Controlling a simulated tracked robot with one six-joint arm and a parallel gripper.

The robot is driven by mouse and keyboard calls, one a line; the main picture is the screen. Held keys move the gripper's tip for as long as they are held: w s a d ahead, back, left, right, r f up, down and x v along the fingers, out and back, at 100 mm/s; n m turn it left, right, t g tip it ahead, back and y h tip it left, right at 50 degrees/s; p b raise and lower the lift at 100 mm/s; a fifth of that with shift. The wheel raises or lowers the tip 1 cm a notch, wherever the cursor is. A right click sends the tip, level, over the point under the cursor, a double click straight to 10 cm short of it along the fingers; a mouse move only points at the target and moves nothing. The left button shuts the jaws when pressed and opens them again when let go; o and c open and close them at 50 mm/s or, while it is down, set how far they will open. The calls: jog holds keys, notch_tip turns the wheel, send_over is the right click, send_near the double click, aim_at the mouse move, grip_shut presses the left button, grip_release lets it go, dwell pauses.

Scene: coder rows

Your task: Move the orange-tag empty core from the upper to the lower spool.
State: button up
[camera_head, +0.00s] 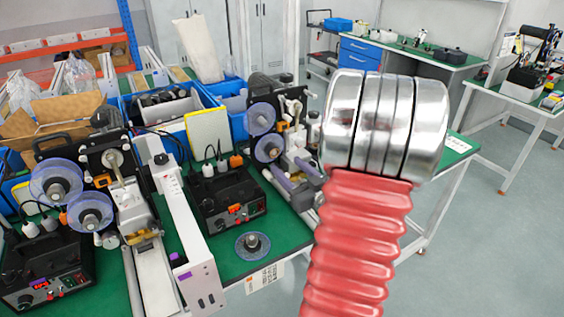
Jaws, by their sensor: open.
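Two coder machines stand on the green table. The left coder (135,200) carries a translucent blue upper spool (50,184) and a similar lower spool (91,214) down to its right. The right coder (293,150) has an upper spool (261,114) and a lower spool (268,149) just below it. Small orange parts show on both coders. I cannot tell which machine bears the orange tag, or whether any core is empty. My red ribbed arm, with its silver end, rises in the right foreground. My gripper is not in view.
Black control boxes (226,200) stand beside the coders. Blue bins and a cardboard box (55,112) crowd the back. Open floor (470,235) lies right.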

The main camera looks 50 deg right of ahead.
jog(key=shift+v, duration=2.95)
jog(key=shift+s, duration=0.1)
